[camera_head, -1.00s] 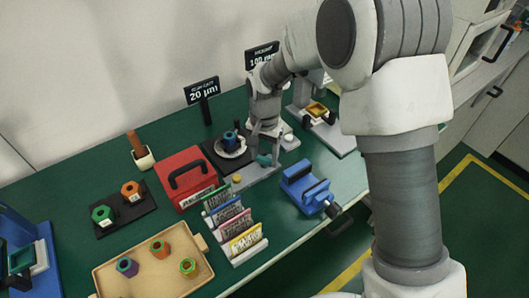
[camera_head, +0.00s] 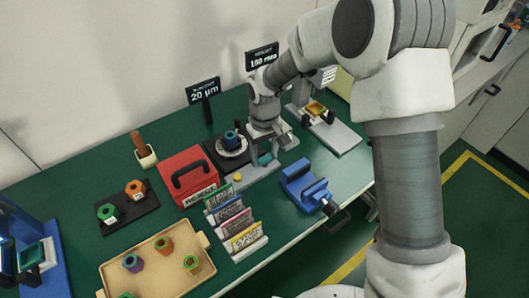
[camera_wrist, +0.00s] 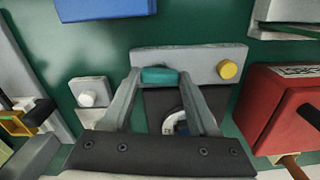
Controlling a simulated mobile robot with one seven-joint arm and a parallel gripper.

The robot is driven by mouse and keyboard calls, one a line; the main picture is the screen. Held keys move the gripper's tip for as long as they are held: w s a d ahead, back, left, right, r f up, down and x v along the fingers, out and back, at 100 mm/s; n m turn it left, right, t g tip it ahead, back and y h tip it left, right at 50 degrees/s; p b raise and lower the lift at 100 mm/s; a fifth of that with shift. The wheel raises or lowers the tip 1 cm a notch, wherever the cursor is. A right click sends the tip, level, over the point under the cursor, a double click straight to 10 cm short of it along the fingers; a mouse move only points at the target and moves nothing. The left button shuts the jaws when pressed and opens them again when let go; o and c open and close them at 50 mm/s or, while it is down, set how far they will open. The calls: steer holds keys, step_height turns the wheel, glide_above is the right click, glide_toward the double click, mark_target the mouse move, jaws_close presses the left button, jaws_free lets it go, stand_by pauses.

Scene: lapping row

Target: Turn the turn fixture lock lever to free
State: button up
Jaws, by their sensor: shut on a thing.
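The lock lever is a small teal bar (camera_wrist: 160,76) at the grey front plate (camera_wrist: 195,58) of the turn fixture. My gripper (camera_wrist: 161,82) is shut on it, one finger at each end of the bar in the wrist view. In the head view the lever (camera_head: 264,160) shows just below my gripper (camera_head: 267,151), partly covered. The fixture's black base (camera_head: 216,155) carries a round pale plate with a blue ring-shaped part (camera_head: 231,140). A yellow button (camera_wrist: 228,70) sits on the grey plate beside the lever. I cannot tell the lever's exact angle.
A red case (camera_head: 183,171) stands close left of the fixture. A blue vise (camera_head: 304,187) stands to its right, and a rack of coloured cards (camera_head: 238,230) in front. A grey stand with a yellow-framed piece (camera_head: 318,109) is behind right. Signs stand at the back.

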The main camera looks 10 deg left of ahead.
mark_target(265, 157)
steer(key=shift+n, duration=0.8)
steer(key=o, duration=1.4)
step_height(265, 157, up, 18)
steer(key=p, duration=0.3)
steer(key=shift+f, duration=0.25)
